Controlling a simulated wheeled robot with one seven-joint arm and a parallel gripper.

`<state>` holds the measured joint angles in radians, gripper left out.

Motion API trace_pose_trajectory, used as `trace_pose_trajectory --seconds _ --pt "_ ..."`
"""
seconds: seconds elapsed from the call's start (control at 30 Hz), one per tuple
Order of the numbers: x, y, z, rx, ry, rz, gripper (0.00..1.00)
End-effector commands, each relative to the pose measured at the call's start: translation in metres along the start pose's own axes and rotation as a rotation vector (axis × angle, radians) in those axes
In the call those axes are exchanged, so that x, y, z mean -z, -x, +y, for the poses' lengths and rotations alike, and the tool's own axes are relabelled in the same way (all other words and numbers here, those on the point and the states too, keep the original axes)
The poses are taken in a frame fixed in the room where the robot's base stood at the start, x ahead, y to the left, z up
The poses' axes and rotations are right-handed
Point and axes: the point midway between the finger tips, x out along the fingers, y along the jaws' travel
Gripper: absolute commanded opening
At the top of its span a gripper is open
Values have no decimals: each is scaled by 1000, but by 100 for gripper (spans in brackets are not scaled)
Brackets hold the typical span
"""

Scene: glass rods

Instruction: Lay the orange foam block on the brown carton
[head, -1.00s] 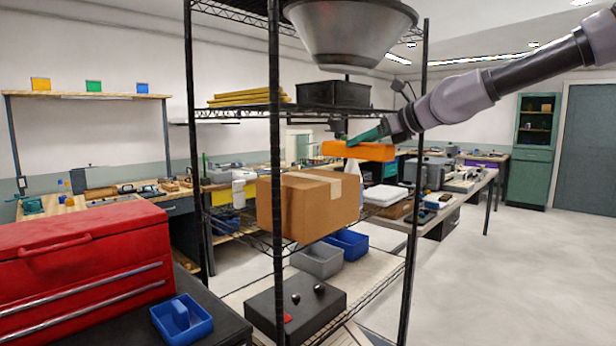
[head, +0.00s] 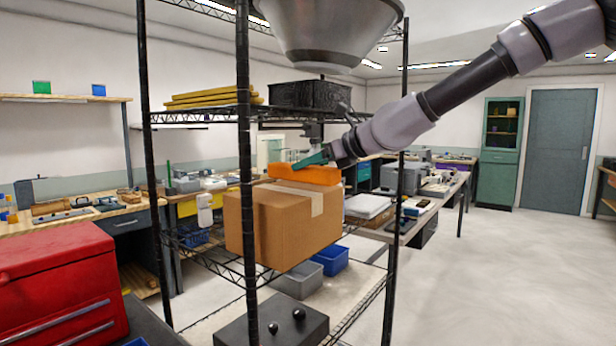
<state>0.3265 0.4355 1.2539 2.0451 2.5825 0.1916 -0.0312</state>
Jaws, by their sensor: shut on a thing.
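The orange foam block (head: 312,175) is at the top of the brown carton (head: 262,228), over its back right part. I cannot tell whether its underside touches the carton or hangs just above it. The carton is closed, with a pale tape strip, and sits on a shelf of the black wire rack. My gripper (head: 312,160), with teal fingers, comes in from the upper right and is shut on the foam block.
Black rack posts (head: 244,200) stand in front of and around the carton. A large metal bowl (head: 325,35) and a black basket (head: 310,93) are above. Blue and grey bins (head: 330,260) sit below. A red toolbox (head: 60,285) is at the lower left.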

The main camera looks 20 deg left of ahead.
Motion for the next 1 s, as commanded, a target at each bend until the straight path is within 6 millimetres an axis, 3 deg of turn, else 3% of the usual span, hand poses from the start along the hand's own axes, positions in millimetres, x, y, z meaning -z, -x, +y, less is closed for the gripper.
trace_pose_trajectory --seconds 0.2,0.57,0.6,0.63,0.67,1.0 --pt "25 -11 1 -1 -1 0 7" --pt "29 -12 0 0 1 1 7" --pt "28 -12 0 1 0 1 76" --pt "28 -12 0 1 0 0 88" --pt "28 -12 0 1 0 0 91" --pt "27 -11 0 1 -1 0 91"
